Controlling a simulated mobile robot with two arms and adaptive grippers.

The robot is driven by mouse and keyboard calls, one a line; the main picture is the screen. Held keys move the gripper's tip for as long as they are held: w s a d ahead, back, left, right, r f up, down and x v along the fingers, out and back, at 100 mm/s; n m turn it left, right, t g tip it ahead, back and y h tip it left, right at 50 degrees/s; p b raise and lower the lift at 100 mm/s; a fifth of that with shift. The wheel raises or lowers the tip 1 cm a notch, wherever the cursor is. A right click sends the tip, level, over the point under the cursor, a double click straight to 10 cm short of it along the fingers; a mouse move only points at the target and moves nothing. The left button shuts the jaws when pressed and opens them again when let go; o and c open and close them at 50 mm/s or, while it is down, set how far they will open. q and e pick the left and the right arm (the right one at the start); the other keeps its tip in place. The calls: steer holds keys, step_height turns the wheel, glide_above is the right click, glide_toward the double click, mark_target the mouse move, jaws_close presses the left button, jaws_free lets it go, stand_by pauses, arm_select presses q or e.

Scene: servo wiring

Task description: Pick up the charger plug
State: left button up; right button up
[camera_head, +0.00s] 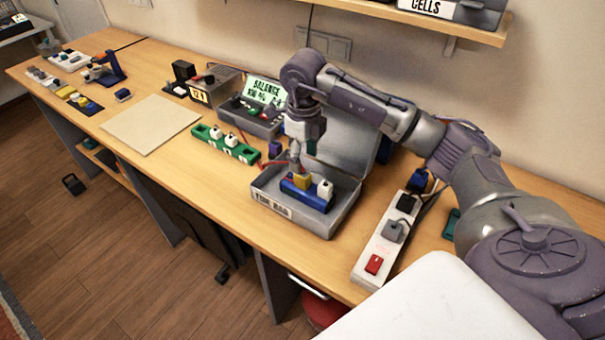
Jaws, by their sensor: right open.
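A white power strip (366,268) lies on the bench right of the middle, with a red switch at its near end. A grey plug (395,230) and a black plug (407,203) sit on it, with dark cables; I cannot tell which one is the charger plug. My right gripper (296,168) points down over the open grey box (330,217), apart from the strip and left of it. It is open, just above a blue block (307,193) with yellow and white parts; its fingertips are small and partly unclear. My left gripper is not in view.
The box's raised lid (345,145) stands behind my gripper. A green holder (226,145) with white parts, a lit balance charger (264,92) and a beige mat (150,124) lie to the left. My right arm spans the space above the strip's far end.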

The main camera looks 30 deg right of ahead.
mark_target(303, 173)
steer(key=shift+w+d+f, duration=0.15)
steer(key=shift+w+f, duration=0.05)
steer(key=shift+f, duration=0.4)
steer(key=shift+w+d+f, duration=0.15)
steer(key=shift+f, duration=0.4)
step_height(303, 173, down, 2)
steer(key=shift+w+a+f+p, duration=0.1)
steer(key=shift+w+p, duration=0.05)
steer(key=shift+p, duration=0.9)
step_height(303, 173, down, 2)
steer(key=shift+w+f+p, duration=0.1)
steer(key=shift+f+p, duration=0.1)
steer(key=shift+p, duration=0.1)
steer(key=shift+f, duration=0.4)
steer(key=shift+c, duration=0.5)
steer(key=c, duration=0.8)
jaws_close()
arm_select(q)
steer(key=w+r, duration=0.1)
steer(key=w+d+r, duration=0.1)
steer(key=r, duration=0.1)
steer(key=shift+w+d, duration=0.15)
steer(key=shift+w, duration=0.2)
